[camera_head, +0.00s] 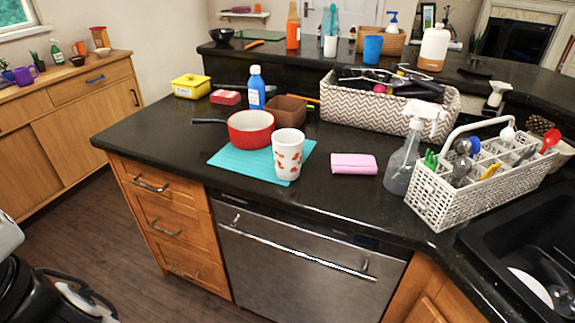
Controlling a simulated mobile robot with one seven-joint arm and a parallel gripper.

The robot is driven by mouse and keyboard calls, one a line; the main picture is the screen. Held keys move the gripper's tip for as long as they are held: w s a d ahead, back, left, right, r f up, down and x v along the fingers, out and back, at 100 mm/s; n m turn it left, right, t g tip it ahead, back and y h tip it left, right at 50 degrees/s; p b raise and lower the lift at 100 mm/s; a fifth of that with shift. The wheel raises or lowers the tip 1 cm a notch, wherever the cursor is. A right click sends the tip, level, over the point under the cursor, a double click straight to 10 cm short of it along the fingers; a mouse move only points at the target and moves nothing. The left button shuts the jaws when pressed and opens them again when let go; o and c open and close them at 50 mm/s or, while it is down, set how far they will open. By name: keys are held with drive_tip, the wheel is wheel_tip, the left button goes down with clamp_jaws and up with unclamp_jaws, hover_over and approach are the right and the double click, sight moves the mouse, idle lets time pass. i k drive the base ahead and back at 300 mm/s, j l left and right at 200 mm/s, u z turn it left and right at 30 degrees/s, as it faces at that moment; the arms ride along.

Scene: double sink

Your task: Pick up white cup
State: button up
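A white cup (288,155) with red patches stands upright on the teal mat (226,158), at the mat's right side near the counter's front. It stands just in front of and to the right of a red pan (251,128). A plainer white cup (330,46) stands on the raised back counter. White and black parts of my arm show at the lower left edge, far from both cups. I cannot make out my gripper's fingers there.
A pink folded cloth (354,163), a spray bottle (409,150) and a white basket of utensils (462,193) stand to the right. A patterned bin (385,110), brown box (286,110) and blue bottle (257,88) are behind. The counter's left front is clear.

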sight(288, 157)
drive_tip(key=i+j, duration=0.15)
drive_tip(key=j, duration=0.2)
drive_tip(key=i+j, duration=0.15)
drive_tip(key=j, duration=0.25)
drive_tip(key=i+j+z, duration=0.1)
drive_tip(key=j+z, duration=0.15)
drive_tip(key=j, duration=0.15)
drive_tip(key=i+j+z, duration=0.2)
drive_tip(key=j, duration=0.2)
drive_tip(key=k+z, duration=0.1)
drive_tip(key=z, duration=1.3)
